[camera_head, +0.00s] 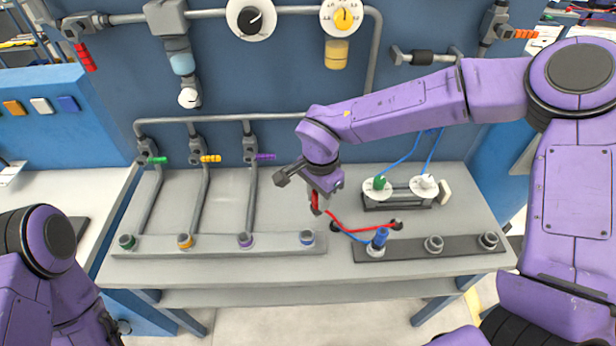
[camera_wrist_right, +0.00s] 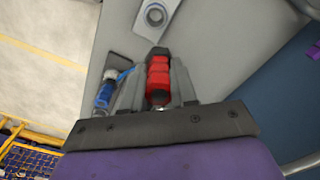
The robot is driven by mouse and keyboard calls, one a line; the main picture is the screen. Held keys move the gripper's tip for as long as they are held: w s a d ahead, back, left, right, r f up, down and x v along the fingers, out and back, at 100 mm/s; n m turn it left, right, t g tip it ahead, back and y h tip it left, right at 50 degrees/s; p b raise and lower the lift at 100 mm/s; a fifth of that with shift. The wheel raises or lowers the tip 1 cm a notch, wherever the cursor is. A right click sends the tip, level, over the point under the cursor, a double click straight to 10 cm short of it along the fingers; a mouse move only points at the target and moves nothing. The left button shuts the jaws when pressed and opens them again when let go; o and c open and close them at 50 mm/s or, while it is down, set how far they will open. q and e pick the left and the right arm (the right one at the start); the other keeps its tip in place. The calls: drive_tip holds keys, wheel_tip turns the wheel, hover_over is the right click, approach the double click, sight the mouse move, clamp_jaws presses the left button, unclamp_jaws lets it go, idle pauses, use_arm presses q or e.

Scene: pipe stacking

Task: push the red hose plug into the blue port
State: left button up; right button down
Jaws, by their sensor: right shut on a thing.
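My right gripper (camera_head: 317,206) is shut on the red hose plug (camera_head: 315,200) above the worktop, just above and right of the blue port. In the right wrist view the red plug (camera_wrist_right: 158,80) sits between the two fingers of the right gripper (camera_wrist_right: 158,88). The blue-ringed port (camera_head: 307,237) is at the right end of the light grey rail. It also shows in the right wrist view (camera_wrist_right: 155,14), beyond the plug's tip and apart from it. The red hose (camera_head: 355,228) runs right along the worktop. My left gripper is out of view.
A blue plug (camera_head: 380,238) stands in the left port of the dark rail (camera_head: 460,245). Green and white plugs (camera_head: 379,182) stand on a holder behind. Grey pipes (camera_head: 205,190) rise at the left.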

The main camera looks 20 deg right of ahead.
use_arm(q)
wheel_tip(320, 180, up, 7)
drive_tip(key=p, duration=0.6)
use_arm(e)
drive_tip(key=s+a+r+m, duration=0.25)
drive_tip(key=r+m, duration=0.25)
drive_tip(key=m, duration=1.2)
use_arm(q)
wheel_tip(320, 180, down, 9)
drive_tip(key=b, duration=0.9)
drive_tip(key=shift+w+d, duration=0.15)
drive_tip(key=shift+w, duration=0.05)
use_arm(e)
wheel_tip(320, 180, down, 10)
drive_tip(key=w, duration=0.1)
drive_tip(key=shift+a+r, duration=0.2)
drive_tip(key=shift+a, duration=0.1)
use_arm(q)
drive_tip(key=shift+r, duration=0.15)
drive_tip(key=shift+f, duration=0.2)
use_arm(e)
drive_tip(key=shift+f, duration=0.35)
use_arm(q)
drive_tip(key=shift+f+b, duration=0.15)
drive_tip(key=shift+b, duration=0.2)
use_arm(e)
drive_tip(key=shift+f, duration=0.3)
